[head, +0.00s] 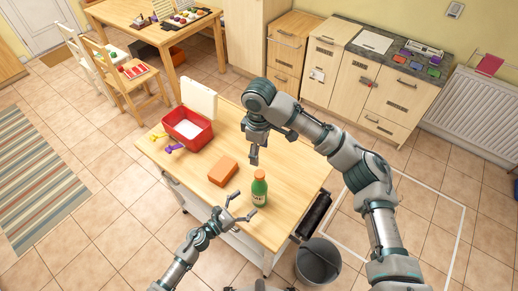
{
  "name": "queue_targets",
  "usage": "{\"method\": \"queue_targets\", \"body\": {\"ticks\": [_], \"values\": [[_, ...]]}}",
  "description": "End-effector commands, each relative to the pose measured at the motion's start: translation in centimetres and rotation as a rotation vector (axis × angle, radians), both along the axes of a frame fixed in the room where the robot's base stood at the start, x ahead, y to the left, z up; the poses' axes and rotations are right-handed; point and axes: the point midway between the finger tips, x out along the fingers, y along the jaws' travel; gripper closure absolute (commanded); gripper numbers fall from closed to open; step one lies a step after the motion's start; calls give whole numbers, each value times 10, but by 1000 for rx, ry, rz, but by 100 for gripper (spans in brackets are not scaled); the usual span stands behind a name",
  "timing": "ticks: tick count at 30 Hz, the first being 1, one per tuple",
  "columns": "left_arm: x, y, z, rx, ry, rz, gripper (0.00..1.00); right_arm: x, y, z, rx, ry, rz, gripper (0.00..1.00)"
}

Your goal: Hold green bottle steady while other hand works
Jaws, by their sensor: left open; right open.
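The green bottle (259,190) stands upright near the front right edge of the wooden table, with an orange-brown cap and a pale label. My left gripper (243,206) is open just to the left of the bottle, its fingers pointing toward it. I cannot tell whether a finger touches the bottle. My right gripper (254,155) is above the table, behind the bottle and a little to its left in the picture, pointing down. It is open and empty, and apart from the bottle.
An orange block (223,171) lies left of the bottle. A dark bucket (318,261) stands on the floor at the table's right end.

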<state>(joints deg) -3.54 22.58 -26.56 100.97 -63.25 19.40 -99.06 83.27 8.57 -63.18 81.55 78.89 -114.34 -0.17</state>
Motion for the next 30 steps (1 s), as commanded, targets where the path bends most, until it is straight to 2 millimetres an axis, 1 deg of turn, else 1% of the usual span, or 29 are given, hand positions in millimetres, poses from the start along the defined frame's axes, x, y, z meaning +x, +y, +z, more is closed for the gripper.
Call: {"method": "queue_targets", "body": {"ticks": [1, 3, 9, 30], "values": [[-7, 8, -1, 2, 2, 1, 11, 0, 0, 0, 0, 0, 0, 34], [-15, 16, -1, 0, 3, 0, 11, 0, 0, 0, 0, 0, 0, 34], [-26, 29, -1, 1, 1, 0, 11, 1, 0, 0, 0, 1, 0, 34], [-27, 31, -1, 0, 0, 0, 11, 0, 0, 0, 0, 0, 0, 34]]}}
